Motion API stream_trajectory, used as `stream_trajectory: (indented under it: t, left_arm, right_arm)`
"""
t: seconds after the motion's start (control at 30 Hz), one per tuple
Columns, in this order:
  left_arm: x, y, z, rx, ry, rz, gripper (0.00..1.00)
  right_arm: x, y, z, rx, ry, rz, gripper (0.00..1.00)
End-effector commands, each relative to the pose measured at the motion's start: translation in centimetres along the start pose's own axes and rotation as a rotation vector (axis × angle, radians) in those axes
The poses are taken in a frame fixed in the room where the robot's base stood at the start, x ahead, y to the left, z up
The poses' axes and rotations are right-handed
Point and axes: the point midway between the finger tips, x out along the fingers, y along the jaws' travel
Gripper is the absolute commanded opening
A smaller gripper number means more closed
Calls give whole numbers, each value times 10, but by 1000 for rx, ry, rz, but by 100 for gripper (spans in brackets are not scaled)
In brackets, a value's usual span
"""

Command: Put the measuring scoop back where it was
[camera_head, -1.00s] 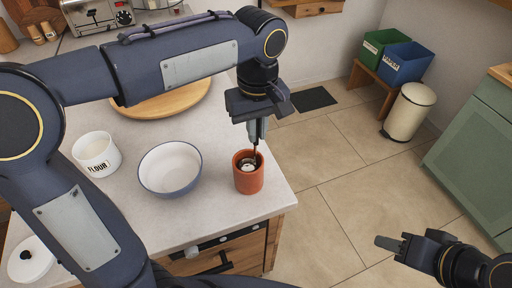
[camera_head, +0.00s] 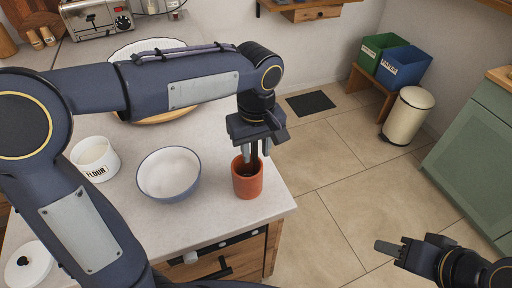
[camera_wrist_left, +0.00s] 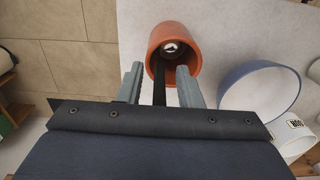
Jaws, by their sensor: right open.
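The measuring scoop stands in a terracotta pot (camera_head: 247,184) at the counter's front right corner. In the left wrist view, its shiny round end (camera_wrist_left: 171,46) is inside the pot (camera_wrist_left: 187,34) and its dark handle (camera_wrist_left: 159,88) comes out towards me. My left gripper (camera_head: 257,155) is right above the pot, pointing down. In the left wrist view its fingers (camera_wrist_left: 160,85) are spread on either side of the handle, with gaps. My right gripper (camera_head: 388,248) is open and empty, away from the counter at the lower right.
A blue-rimmed white bowl (camera_head: 169,174) stands left of the pot. A flour canister (camera_head: 95,160) is further left, with a white lid (camera_head: 27,264) in front. A round wooden board (camera_head: 171,116) lies behind. The counter's right edge is close to the pot.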

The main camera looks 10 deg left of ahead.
Motion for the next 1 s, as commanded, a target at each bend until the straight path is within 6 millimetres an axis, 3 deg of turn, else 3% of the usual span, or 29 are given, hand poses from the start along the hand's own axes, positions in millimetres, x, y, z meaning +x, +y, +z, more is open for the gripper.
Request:
stream_trajectory:
  t: [0.37,0.8,1.0]
  left_arm:
    - [-12,1,0,0,2,3,32]
    - [-101,1,0,0,1,3,32]
    - [-120,0,0,0,1,1,32]
  right_arm:
    - [-2,-1,-1,0,0,0,40]
    - [-6,-3,-3,0,0,0,40]
    - [-8,-4,-4,0,0,0,40]
